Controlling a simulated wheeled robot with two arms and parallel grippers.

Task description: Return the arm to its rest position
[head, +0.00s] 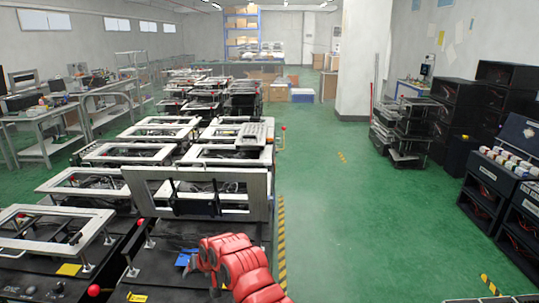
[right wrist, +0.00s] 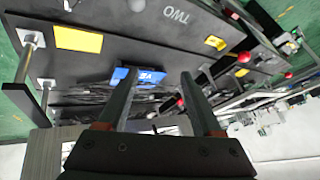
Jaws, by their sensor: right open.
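My right arm (head: 238,265), red and segmented, reaches in from the bottom of the head view, over the front fixture. My right gripper (right wrist: 158,78) shows best in the right wrist view, with its two dark fingers apart and nothing seen between them. In the head view, the front fixture's grey frame (head: 133,190) stands tilted up just beyond my arm. The gripper's fingers are hard to make out there. My left gripper is not in view.
Several similar framed fixtures (head: 68,221) stand close together on the left and behind. A red-tipped lever (head: 283,129) sticks out at the row's right side. Green floor (head: 350,220) is open to the right, beside yellow-black floor tape (head: 281,240). Black cabinets (head: 487,185) line the right.

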